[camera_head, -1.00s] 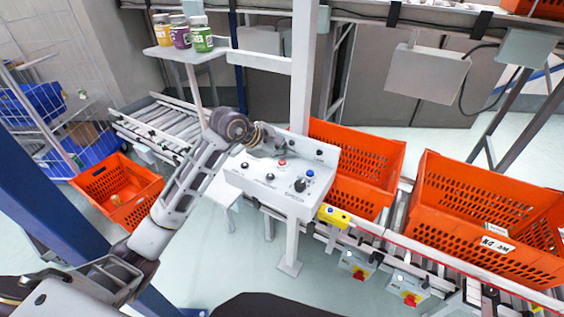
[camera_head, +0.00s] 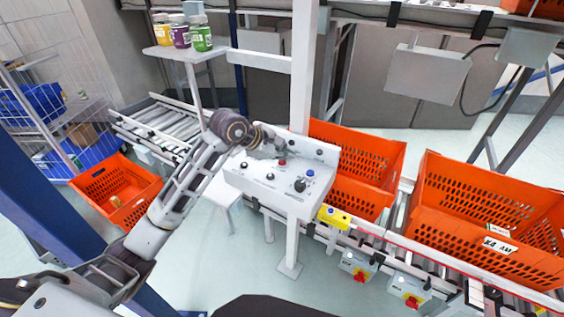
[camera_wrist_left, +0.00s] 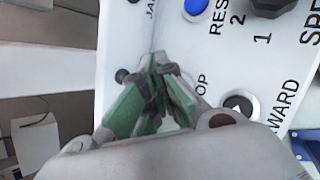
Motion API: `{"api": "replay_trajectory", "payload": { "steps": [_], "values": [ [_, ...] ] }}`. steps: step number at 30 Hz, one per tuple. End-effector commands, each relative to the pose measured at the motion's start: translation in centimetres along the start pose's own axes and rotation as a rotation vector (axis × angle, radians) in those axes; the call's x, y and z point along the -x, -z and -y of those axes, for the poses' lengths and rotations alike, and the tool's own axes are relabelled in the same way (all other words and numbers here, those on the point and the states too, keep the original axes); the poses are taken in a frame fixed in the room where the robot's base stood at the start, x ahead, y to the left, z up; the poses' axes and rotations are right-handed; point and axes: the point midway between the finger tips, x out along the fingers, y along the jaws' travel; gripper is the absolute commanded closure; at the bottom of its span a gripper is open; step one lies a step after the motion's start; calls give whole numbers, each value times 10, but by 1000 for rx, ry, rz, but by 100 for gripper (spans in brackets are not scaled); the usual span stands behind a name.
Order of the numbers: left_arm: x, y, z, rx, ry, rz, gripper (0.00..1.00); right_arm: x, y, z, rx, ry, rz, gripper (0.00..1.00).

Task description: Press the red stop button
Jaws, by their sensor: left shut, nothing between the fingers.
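The red button (camera_head: 282,162) sits on the top face of a white control panel (camera_head: 240,180), left of a blue button (camera_head: 310,173). My left gripper (camera_head: 283,151) is shut and empty, its fingertips just above and behind the red button; I cannot tell whether they touch it. In the left wrist view, the green-padded fingers (camera_wrist_left: 158,75) are together over the panel, beside lettering ending in "OP". The red button cannot be made out there; the fingers and gripper body cover part of the panel. My right gripper is not in view.
The panel also carries a black knob (camera_head: 300,185) and small black buttons. A white post (camera_head: 303,80) rises behind it. Orange totes (camera_head: 365,160) stand on the conveyor at right. Red-and-yellow switches (camera_head: 360,277) hang below it. Jars (camera_head: 201,34) stand on a shelf.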

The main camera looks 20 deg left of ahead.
Motion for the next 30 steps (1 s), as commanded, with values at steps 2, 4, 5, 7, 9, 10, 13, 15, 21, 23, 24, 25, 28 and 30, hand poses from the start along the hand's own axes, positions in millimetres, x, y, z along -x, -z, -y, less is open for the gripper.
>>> {"api": "replay_trajectory", "payload": {
  "steps": [2, 4, 5, 7, 9, 10, 13, 15, 21, 23, 24, 25, 28, 30],
  "values": [
    [-1, 0, 0, 0, 0, 0, 100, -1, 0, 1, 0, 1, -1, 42],
    [-1, 1, 1, 0, 0, 0, 100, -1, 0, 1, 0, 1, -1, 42],
    [-1, 1, 1, 0, 0, 0, 100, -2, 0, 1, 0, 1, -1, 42],
    [-2, 1, 1, 0, 0, 0, 100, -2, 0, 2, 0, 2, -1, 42],
    [-2, 1, 1, 0, 0, 0, 100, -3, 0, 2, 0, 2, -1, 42],
    [-2, 1, 2, 0, 0, 0, 100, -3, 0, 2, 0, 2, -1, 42],
    [-3, 2, 2, 0, 0, 0, 100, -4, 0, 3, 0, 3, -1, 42],
    [-3, 2, 2, 0, 0, 0, 100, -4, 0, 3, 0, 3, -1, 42],
    [-4, 3, 3, 0, 1, 0, 100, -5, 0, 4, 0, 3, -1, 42],
    [-4, 3, 3, 0, 1, 0, 100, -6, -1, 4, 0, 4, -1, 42],
    [-5, 3, 4, 0, 1, 0, 100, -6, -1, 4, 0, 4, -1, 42],
    [-5, 3, 4, 0, 1, 0, 100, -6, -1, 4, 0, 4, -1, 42],
    [-5, 4, 4, 0, 1, 0, 100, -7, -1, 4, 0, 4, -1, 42],
    [-6, 4, 4, 0, 2, -1, 100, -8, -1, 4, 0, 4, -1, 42]
  ]
}}
